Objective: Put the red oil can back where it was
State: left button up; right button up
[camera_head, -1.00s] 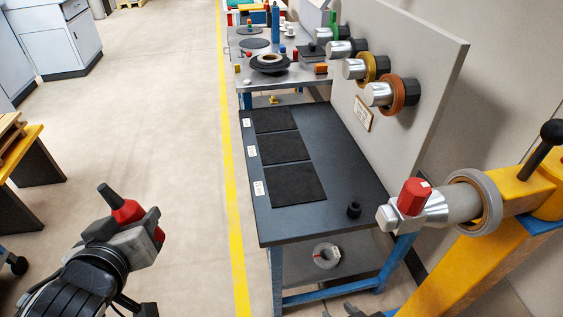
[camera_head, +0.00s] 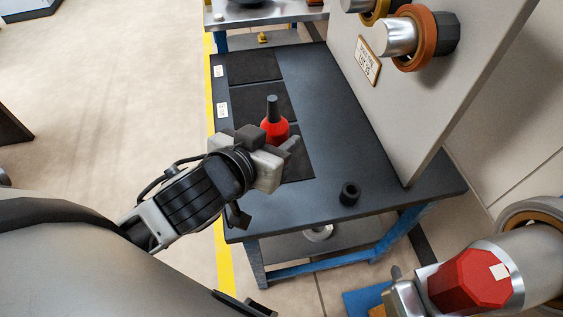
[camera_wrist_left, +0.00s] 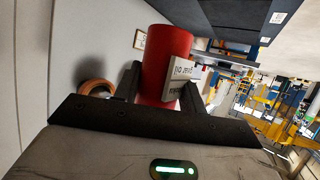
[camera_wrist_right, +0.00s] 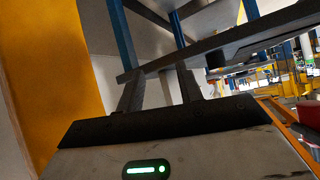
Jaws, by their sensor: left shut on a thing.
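The red oil can (camera_head: 273,129), with a dark spout, is upright in my left gripper (camera_head: 272,148) in the head view. It appears over the near part of the dark table (camera_head: 330,140), in front of the middle mat (camera_head: 262,101) and overlapping the near mat (camera_head: 300,168). I cannot tell its height above the table. In the left wrist view the red can (camera_wrist_left: 165,62) with a white label stands between the two fingers. My right gripper (camera_wrist_right: 160,90) is open and empty in the right wrist view.
A small black cylinder (camera_head: 349,193) stands near the table's front edge. A grey panel (camera_head: 440,80) with orange-ringed rolls rises along the right side. A third mat (camera_head: 254,66) lies at the far end.

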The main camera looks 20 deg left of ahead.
pick_arm(q)
jog(key=shift+s+d+f+m+b, duration=0.15)
jog(key=shift+s+f+m+b, duration=0.1)
jog(key=shift+f, duration=0.35)
jog(key=shift+s+d+f+m+b, duration=0.1)
jog(key=shift+d+f+m+b, duration=0.1)
jog(key=shift+f, duration=0.4)
jog(key=shift+f+b, duration=0.35)
jog(key=w+a+f, duration=0.2)
jog(key=w+f, duration=0.1)
jog(key=w+a+f+b, duration=0.1)
jog(key=w+a+f, duration=0.1)
jog(key=w+f, duration=0.1)
jog(key=w+a+f+b, duration=0.1)
jog(key=w+a+f, duration=0.2)
jog(key=w, duration=0.2)
jog(key=shift+w, duration=0.25)
jog(key=shift+w+a+f, duration=0.1)
jog(key=shift+w+f, duration=0.05)
jog(key=shift+f, duration=0.1)
jog(key=shift+f+b, duration=0.5)
jog(key=shift+f, duration=0.95)
pick_arm(e)
jog(key=shift+a+f+y, duration=0.15)
jog(key=shift+a+f, duration=0.1)
jog(key=shift+f, duration=0.35)
jog(key=shift+a+f+y, duration=0.15)
jog(key=shift+a+f, duration=0.05)
jog(key=shift+f, duration=0.35)
